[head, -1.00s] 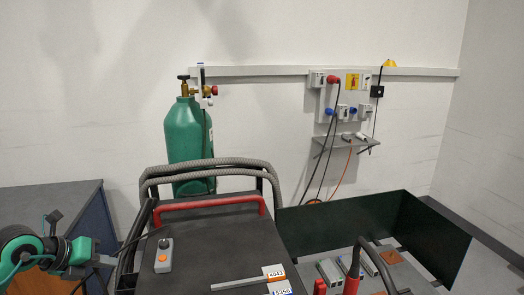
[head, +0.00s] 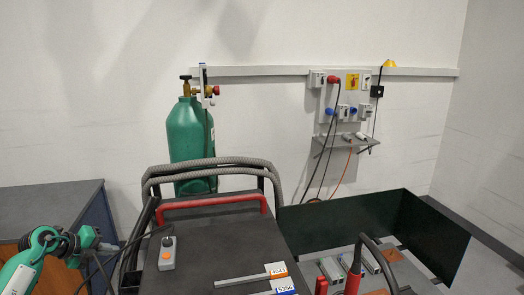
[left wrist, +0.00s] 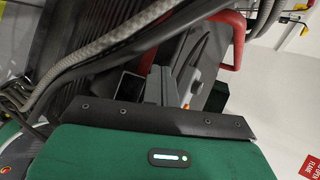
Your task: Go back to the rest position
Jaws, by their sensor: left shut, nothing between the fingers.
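My left gripper (head: 98,244) is at the lower left of the head view, at the end of my green and black arm. It is shut and empty, beside the dark cart (head: 215,237) and left of the grey pendant with an orange button (head: 167,256). Its fingertips show small, and it appears apart from the pendant. The left wrist view shows a red handle (left wrist: 239,40) and ribbed grey hoses (left wrist: 95,48) close by. My right gripper is not in view.
A green gas cylinder (head: 186,138) stands behind the cart. Grey bars with an orange label (head: 275,270) and a blue label (head: 284,286) lie on its top. A dark-walled enclosure (head: 428,232) is at the right. A blue-sided cabinet (head: 95,213) stands at the left.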

